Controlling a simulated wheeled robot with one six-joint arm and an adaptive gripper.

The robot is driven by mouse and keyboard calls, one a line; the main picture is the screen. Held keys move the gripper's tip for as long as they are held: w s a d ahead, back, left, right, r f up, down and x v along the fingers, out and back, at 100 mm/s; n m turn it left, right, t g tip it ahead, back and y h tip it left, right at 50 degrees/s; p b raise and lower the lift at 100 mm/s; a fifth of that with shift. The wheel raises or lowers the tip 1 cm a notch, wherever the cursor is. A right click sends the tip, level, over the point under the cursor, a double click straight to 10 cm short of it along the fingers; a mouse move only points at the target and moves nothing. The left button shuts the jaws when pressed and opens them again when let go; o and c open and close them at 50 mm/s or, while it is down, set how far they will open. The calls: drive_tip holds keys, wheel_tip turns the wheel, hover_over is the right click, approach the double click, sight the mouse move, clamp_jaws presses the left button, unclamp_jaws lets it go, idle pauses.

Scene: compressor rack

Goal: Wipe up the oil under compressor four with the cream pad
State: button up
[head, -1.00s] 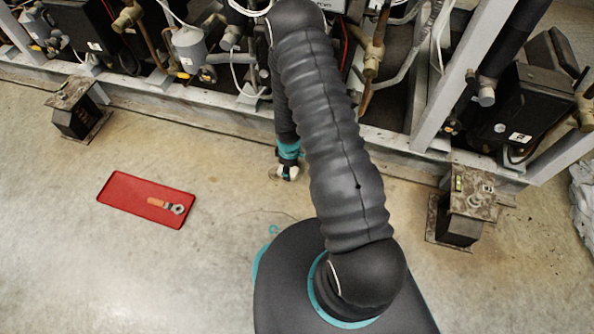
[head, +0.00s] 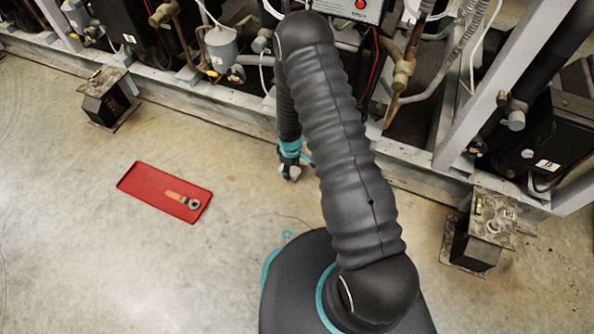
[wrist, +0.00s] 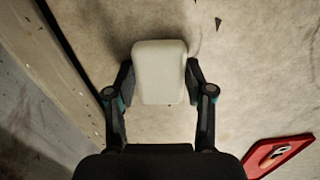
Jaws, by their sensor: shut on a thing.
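My gripper (wrist: 159,90) is shut on the cream pad (wrist: 160,68), a pale rounded block held between its two fingers in the wrist view. In the head view my gripper (head: 291,170) hangs low over the floor close to the rack's base rail, and only a small pale bit of the pad shows there. I cannot tell whether the pad touches the floor. No clear oil patch shows; a few small dark specks lie on the floor beyond the pad in the wrist view. Compressor four cannot be picked out, as my arm hides part of the rack.
A red tray (head: 138,187) with an orange-handled wrench (head: 182,199) lies on the floor to the left; its corner shows in the wrist view. Dark metal stands (head: 107,100) and (head: 478,240) stand left and right. The rack's rail (head: 222,107) runs along the back. Floor between is open.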

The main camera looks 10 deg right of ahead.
sight(306, 180)
drive_tip(key=shift+w+a, duration=0.15)
drive_tip(key=shift+a, duration=0.1)
drive_tip(key=shift+s+d+f, duration=0.1)
drive_tip(key=shift+s+d, duration=0.9)
drive_tip(key=shift+d, duration=0.35)
drive_tip(key=shift+s+d+f, duration=0.1)
drive_tip(key=shift+s+d, duration=0.9)
drive_tip(key=shift+d, duration=0.3)
drive_tip(key=shift+s+d+r, duration=0.1)
drive_tip(key=shift+s+d, duration=0.8)
drive_tip(key=shift+d, duration=0.3)
drive_tip(key=shift+s+d, duration=0.85)
drive_tip(key=shift+d, duration=0.35)
wheel_tip(306, 180, up, 8)
drive_tip(key=p, duration=0.7)
drive_tip(key=shift+w, duration=0.1)
